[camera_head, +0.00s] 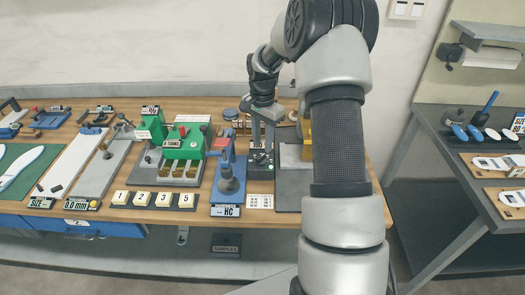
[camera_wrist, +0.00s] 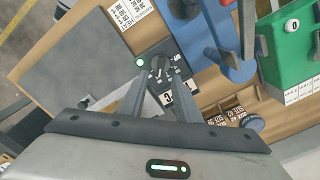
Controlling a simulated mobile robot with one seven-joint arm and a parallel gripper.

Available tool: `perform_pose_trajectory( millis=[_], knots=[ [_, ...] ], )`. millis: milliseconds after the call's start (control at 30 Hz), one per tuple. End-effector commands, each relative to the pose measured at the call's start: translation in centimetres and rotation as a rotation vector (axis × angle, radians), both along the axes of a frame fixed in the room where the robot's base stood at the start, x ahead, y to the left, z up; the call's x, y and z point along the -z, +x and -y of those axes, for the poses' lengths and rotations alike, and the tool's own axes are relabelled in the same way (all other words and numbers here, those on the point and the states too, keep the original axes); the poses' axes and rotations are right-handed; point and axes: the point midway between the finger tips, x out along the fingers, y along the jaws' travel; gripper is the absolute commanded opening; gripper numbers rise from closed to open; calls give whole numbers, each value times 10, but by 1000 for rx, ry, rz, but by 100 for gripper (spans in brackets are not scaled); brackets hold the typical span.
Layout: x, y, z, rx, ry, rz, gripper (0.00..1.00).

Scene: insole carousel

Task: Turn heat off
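A dark control box (camera_head: 260,168) stands on the wooden bench, right of the blue press. In the wrist view it carries a round black knob (camera_wrist: 159,69) with a light pointer mark, and a lit green lamp (camera_wrist: 140,62) beside the knob. My gripper (camera_head: 262,148) points down over this box. In the wrist view its two fingers (camera_wrist: 160,80) are apart, with the tips close to either side of the knob. I cannot tell whether they touch it. A small label on the box is partly hidden by a finger.
The blue press (camera_head: 229,178) stands close left of the box, with a green machine (camera_head: 183,143) beyond it. A grey plate (camera_head: 290,190) lies right of the box, partly behind my arm. A printed card (camera_head: 260,203) lies in front. Stamp blocks (camera_wrist: 234,112) stand nearby.

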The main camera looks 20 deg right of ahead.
Motion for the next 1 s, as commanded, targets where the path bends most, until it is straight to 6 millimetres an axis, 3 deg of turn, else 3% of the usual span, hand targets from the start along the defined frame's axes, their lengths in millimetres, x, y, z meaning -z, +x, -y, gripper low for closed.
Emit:
perform_pose_trajectory(
  millis=[100, 233, 667, 833, 1000],
  knots=[
    [22, -1, 0, 0, 2, -2, 30],
    [38, 0, 0, 1, 1, 0, 30],
    [47, 0, 0, 0, 0, 1, 30],
    [47, 0, 0, 0, 0, 1, 1],
    [47, 0, 0, -1, 0, 1, 0]
  ],
)
